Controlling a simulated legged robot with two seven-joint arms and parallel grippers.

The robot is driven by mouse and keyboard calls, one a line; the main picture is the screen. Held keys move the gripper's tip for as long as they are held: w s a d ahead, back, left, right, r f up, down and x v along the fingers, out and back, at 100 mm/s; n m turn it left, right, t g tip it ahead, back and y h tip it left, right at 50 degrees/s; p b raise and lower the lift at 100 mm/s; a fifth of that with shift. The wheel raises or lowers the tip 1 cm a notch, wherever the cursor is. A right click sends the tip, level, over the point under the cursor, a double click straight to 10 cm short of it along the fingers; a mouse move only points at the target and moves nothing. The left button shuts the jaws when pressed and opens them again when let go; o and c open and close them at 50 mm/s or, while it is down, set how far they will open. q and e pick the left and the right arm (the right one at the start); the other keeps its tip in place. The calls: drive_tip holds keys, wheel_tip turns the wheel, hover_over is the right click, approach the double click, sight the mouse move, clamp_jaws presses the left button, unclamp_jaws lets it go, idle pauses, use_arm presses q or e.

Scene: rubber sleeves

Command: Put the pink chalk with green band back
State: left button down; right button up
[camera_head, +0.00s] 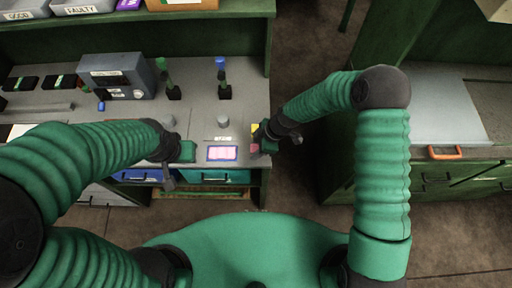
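A small pink tray or pad with a blue border (222,153) lies near the front edge of the workbench, between my two grippers. Individual chalks in it are too small to tell apart, and I cannot make out a green band. My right gripper (262,142) is at the bench's front right corner, beside a small yellow and pink item (255,134) that it partly hides. I cannot tell whether it holds anything. My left gripper (180,158) is over the front edge, left of the pink tray. Its fingers are too unclear to judge.
A grey box with controls (118,76) stands at the back left of the bench (200,110). Upright dark tools with green and blue tops (222,80) stand behind the tray. Blue and teal drawers (216,176) are below. Another green bench (440,110) is at the right.

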drive_tip(key=shift+o, duration=1.3)
drive_tip(key=shift+d, duration=0.15)
drive_tip(key=shift+r, duration=0.1)
drive_tip(key=b+v, duration=0.1)
drive_tip(key=v, duration=1.1)
drive_tip(key=s+d+r+m+t+h, duration=0.1)
drive_tip(key=s+d+r+m+h, duration=0.1)
drive_tip(key=s+d+m, duration=0.3)
drive_tip(key=s+d+r+m+t+h, duration=0.1)
drive_tip(key=s+d+r+m+h, duration=0.1)
drive_tip(key=s+d+m, duration=0.4)
drive_tip(key=d+r+m, duration=0.1)
drive_tip(key=d+m, duration=0.3)
drive_tip(key=m, duration=0.3)
drive_tip(key=shift+r+t+h, duration=0.25)
drive_tip(key=shift+t+h, duration=0.05)
drive_tip(key=shift+s, duration=0.15)
